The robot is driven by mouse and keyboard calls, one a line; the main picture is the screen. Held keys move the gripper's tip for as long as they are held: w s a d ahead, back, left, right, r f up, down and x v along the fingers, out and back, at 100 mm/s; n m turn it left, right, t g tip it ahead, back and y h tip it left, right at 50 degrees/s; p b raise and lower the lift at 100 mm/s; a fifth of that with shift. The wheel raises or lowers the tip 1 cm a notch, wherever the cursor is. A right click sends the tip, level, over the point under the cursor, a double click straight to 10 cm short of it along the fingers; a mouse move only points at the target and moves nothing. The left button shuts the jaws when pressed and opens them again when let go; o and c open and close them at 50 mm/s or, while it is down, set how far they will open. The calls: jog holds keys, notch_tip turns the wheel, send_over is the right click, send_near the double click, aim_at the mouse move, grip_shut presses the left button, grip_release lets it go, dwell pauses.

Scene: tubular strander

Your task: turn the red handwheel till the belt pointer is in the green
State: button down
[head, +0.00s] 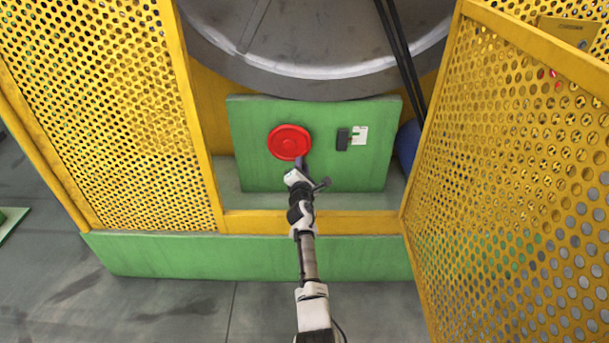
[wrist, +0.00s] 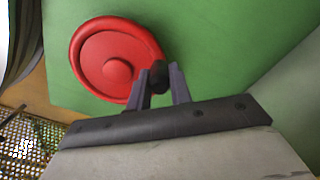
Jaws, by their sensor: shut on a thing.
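The red handwheel (head: 289,142) sits on the green panel, and it fills the upper left of the wrist view (wrist: 112,60). A black knob (wrist: 159,75) stands at the wheel's right rim in the wrist view. My gripper (head: 299,163) reaches the wheel's lower right edge from below. In the wrist view its two grey fingers (wrist: 162,82) are shut on the black knob. Right of the wheel are a black block (head: 342,139) and a small white plate (head: 360,135) with a green mark. Which part is the pointer, and its reading, are too small to tell.
Yellow perforated guards stand left (head: 110,110) and right (head: 520,150) of the opening. A big grey wheel (head: 310,40) with black belts (head: 401,55) is above the green panel (head: 250,170). A yellow and green sill (head: 180,255) runs below, under my arm.

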aim_at(290, 161)
jog(key=a+m+b, duration=0.1)
jog(key=m, duration=0.1)
jog(key=a+f+m+b, duration=0.1)
jog(key=m, duration=0.1)
jog(key=a+m+b, duration=0.1)
jog(key=shift+f+m+b, duration=0.35)
jog(key=shift+m, duration=0.05)
jog(key=shift+a+m+b, duration=0.45)
jog(key=shift+a+m, duration=0.1)
jog(key=shift+m, duration=0.25)
jog(key=c, duration=1.3)
grip_release()
jog(key=shift+o, duration=0.2)
jog(key=shift+r, duration=0.1)
jog(key=shift+s, duration=0.1)
